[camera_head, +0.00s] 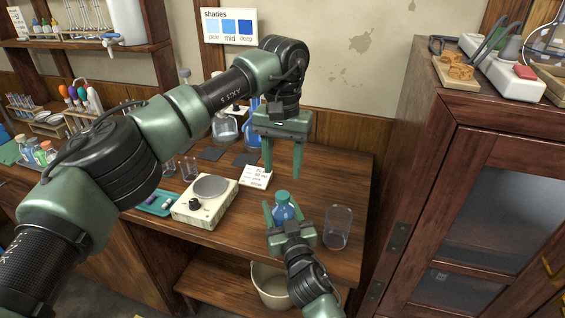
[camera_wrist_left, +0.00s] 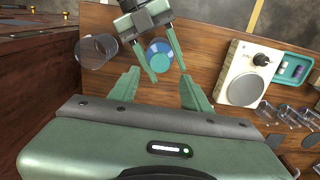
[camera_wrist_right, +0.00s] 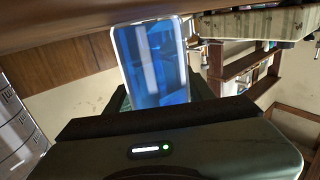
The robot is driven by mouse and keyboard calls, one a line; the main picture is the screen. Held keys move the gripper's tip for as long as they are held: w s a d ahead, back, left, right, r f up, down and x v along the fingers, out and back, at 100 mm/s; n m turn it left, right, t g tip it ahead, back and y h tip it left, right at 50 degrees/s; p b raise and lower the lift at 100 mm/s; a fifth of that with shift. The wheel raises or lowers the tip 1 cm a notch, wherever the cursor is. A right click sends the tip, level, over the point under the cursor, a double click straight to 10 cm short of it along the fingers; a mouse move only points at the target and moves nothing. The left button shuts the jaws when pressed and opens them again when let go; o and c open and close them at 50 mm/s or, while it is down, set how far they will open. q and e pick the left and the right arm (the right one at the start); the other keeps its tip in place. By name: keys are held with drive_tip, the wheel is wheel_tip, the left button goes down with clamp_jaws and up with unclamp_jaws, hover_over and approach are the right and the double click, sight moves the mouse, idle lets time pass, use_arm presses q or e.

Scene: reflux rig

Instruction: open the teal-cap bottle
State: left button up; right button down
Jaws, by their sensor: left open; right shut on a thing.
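The bottle (camera_head: 286,213) with blue contents and a teal cap (camera_head: 282,197) stands upright near the front edge of the wooden bench. My right gripper (camera_head: 290,211) is shut on the bottle's body from the front. In the right wrist view, the blue bottle (camera_wrist_right: 153,65) fills the space between its fingers. In the left wrist view, the cap (camera_wrist_left: 157,46) is seen from above between the right fingers. My left gripper (camera_head: 282,168) is open and empty, pointing down above and behind the bottle, apart from the cap.
An empty glass beaker (camera_head: 338,228) stands close to the bottle's right. A cream balance-like device (camera_head: 205,208) with a knob and a teal tray (camera_head: 153,203) lie to the left. A written card (camera_head: 256,178) is behind. A cabinet (camera_head: 460,200) bounds the right side.

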sight(282, 194)
use_arm(q)
wheel_tip(282, 194, down, 8)
drive_tip(key=shift+r, duration=0.1)
idle(0.4)
